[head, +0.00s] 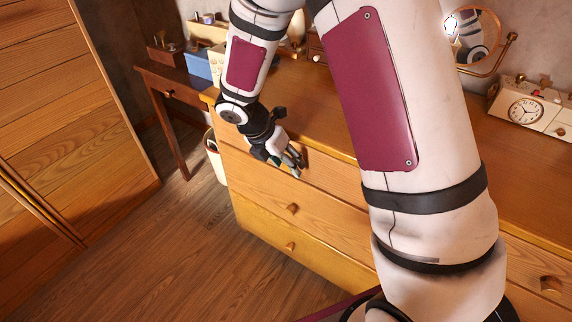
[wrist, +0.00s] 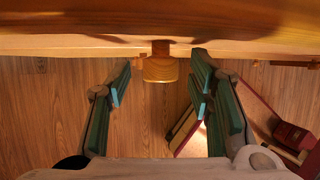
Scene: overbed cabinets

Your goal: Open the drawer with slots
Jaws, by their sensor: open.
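A wooden dresser shows in the head view, with its drawers shut. Its top drawer (head: 335,182) is level with my gripper (head: 297,165), which is close to the drawer front at the left end. In the wrist view a round wooden knob (wrist: 160,70) sticks out from the front, seen in the gap between the fingertips. My gripper is open, with a finger on each side of the knob and a visible gap to each. In the head view the gripper hides this knob. No slots show, as the drawer insides are hidden.
Lower drawers have knobs (head: 291,208) and (head: 290,246). A clock (head: 525,110) and a round mirror (head: 474,40) stand at the right. A small dark table (head: 165,85) is at the left. Wood floor (head: 180,245) is clear before the dresser.

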